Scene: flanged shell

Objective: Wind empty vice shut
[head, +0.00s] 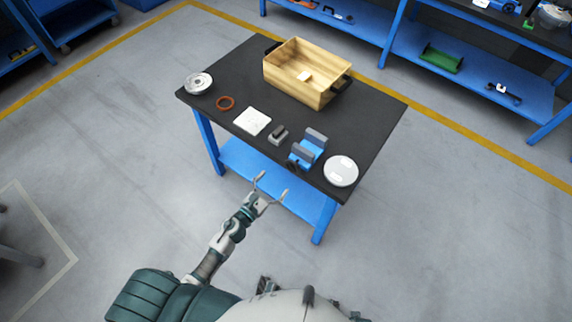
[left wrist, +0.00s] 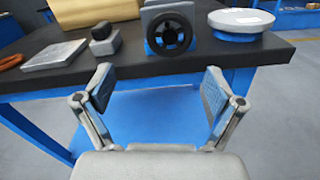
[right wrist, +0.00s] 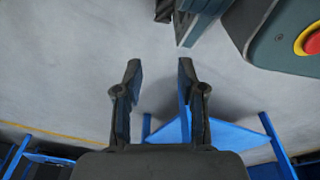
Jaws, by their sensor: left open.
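The vice (head: 309,148) is blue with grey jaws and stands near the front edge of the dark table. Its jaws are apart, with nothing seen between them. Its black handwheel (left wrist: 169,34) faces me in the left wrist view. My left gripper (head: 272,186) is open and empty in front of the table edge, short of the wheel and below it. In the left wrist view its fingers (left wrist: 158,92) stand wide apart. My right gripper (right wrist: 158,75) is open and empty, with floor between its fingers. It does not show clearly in the head view.
On the table (head: 222,66) are a wooden box (head: 300,90), a white round plate (head: 341,171), a small grey block (head: 278,135), a white square pad (head: 252,121), an orange ring (head: 225,103) and a metal flanged disc (head: 198,83). Blue shelving (head: 490,85) stands behind.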

